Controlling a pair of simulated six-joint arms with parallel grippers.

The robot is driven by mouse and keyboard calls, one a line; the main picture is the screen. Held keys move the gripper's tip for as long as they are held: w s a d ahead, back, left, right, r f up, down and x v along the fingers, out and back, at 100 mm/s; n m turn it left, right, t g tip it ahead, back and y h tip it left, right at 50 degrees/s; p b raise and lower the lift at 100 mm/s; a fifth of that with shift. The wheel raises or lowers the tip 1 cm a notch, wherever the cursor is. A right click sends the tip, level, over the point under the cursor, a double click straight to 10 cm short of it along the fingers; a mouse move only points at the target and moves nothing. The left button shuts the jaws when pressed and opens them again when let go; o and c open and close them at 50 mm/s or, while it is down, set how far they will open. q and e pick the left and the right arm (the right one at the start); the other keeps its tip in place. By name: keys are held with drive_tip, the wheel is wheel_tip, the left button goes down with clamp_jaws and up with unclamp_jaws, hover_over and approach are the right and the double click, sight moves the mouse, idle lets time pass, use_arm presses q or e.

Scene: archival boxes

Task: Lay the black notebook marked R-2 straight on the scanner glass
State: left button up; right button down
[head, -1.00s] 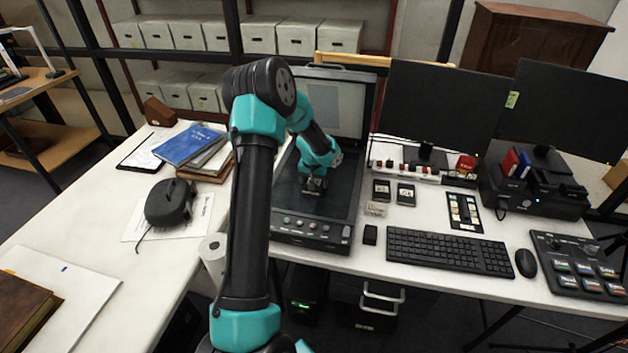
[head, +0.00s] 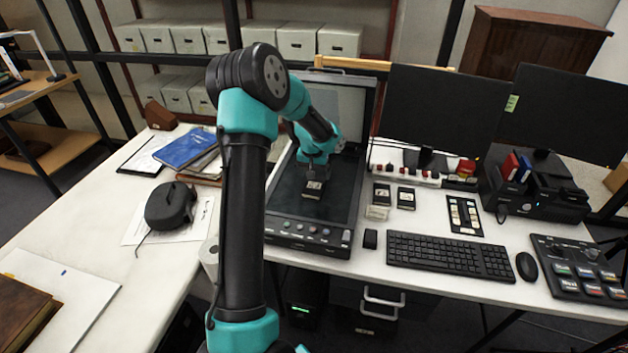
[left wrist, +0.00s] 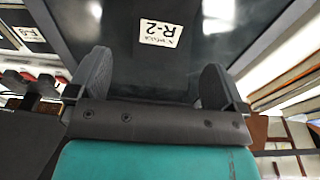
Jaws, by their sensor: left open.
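The black notebook R-2 (head: 313,189) lies on the dark scanner glass (head: 342,195), its pale label face up. In the left wrist view the R-2 label (left wrist: 160,34) is readable and appears upside down; the black cover's edges are hard to tell from the glass. My left gripper (head: 314,178) is over the glass just behind the label in the head view. In the left wrist view its two fingers (left wrist: 156,62) are spread wide with nothing gripped between them. I cannot tell exactly how high it is above the notebook. My right gripper is out of view.
The scanner lid (head: 338,105) stands open behind the glass. Two small labelled black notebooks (head: 382,193) (head: 406,198) lie right of the scanner. The keyboard (head: 450,255) and monitors (head: 440,110) are farther right.

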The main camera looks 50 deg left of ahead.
sight(313, 189)
use_arm(q)
drive_tip(key=r, duration=0.5)
drive_tip(key=shift+s+d+r, duration=0.2)
drive_tip(key=shift+s+r, duration=0.05)
idle(0.3)
